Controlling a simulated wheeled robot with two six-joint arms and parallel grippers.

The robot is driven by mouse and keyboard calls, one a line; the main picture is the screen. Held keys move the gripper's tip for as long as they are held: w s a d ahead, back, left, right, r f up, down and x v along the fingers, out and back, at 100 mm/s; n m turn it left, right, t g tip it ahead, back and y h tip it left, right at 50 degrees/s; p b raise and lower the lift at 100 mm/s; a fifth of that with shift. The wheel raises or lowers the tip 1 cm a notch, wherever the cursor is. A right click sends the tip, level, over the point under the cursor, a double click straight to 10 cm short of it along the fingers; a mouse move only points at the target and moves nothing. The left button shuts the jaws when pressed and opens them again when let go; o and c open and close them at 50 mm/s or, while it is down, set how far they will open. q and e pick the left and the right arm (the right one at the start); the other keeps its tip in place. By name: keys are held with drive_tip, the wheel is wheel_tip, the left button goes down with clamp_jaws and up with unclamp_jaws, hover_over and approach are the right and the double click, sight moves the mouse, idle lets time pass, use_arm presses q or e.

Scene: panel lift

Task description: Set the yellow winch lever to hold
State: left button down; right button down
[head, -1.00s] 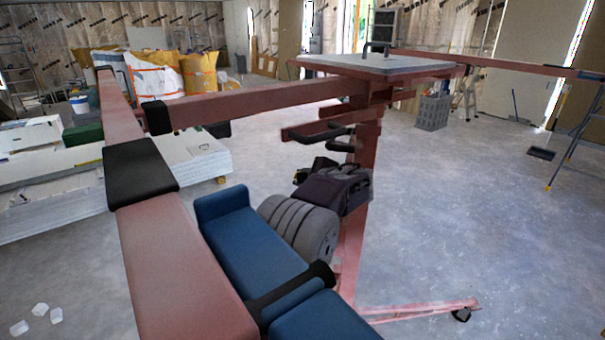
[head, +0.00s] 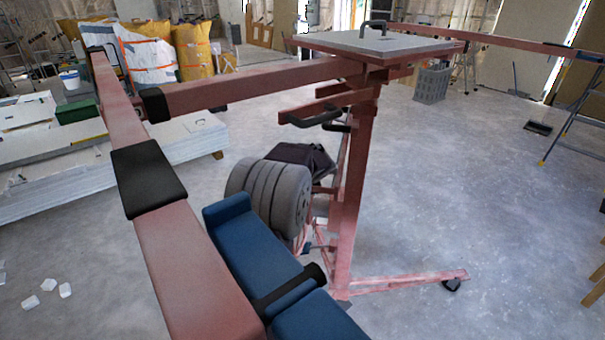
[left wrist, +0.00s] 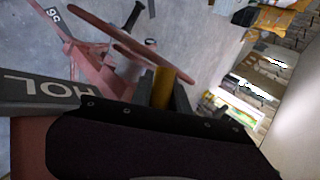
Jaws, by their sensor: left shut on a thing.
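The yellow winch lever (left wrist: 163,82) shows as a short yellow piece in the left wrist view. My left gripper (left wrist: 164,96) is shut on it, with a dark finger on each side. A grey plate (left wrist: 45,88) at the left of that view carries the letters "HOL", and the rest of the word is hidden. Another grey plate (left wrist: 52,14) bears a small label that I cannot read surely. In the head view my left gripper (head: 318,158) is dark and beside the red lift's post (head: 355,190). The lever is hidden there. My right gripper is not in view.
A grey panel (head: 375,43) lies on top of the lift. Long red beams (head: 255,88) reach across the view. A lift leg (head: 410,281) runs along the floor. Stacked white boards (head: 60,190) lie at the left. The floor at the right is mostly clear.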

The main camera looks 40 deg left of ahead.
use_arm(q)
drive_tip(key=shift+d+f, duration=0.1)
drive_tip(key=shift+f, duration=0.1)
idle(0.3)
drive_tip(key=c, duration=1.3)
unclamp_jaws()
drive_tip(key=p+v, duration=0.1)
drive_tip(key=v, duration=0.8)
drive_tip(key=shift+s, duration=0.1)
